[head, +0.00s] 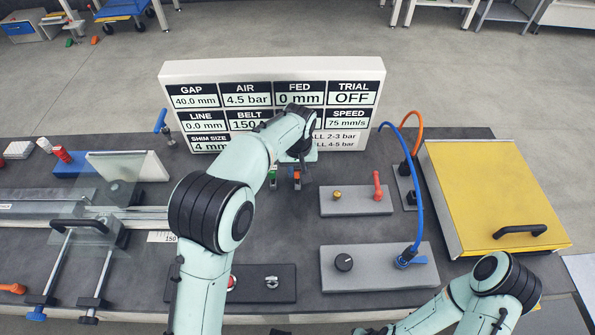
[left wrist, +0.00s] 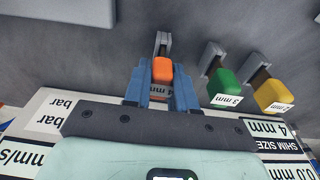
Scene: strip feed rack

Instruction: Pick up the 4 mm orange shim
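The orange shim (left wrist: 162,71) stands in a grey holder slot, with its 4 mm label partly hidden by my fingers. My left gripper (left wrist: 162,82) has its blue fingers on both sides of the shim, close against it with no clear gap, and looks shut on it. In the head view my left gripper (head: 300,150) reaches down in front of the display board, and a bit of the orange shim (head: 297,175) shows below it. My right gripper is out of view; only part of that arm shows at bottom right.
The green 3 mm shim (left wrist: 224,87) and yellow 2 mm shim (left wrist: 273,94) stand close beside the orange one. The display board (head: 370,68) rises just behind. A grey block with a red lever (head: 355,206) lies to the right, and a yellow-lidded box (head: 490,190) beyond it.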

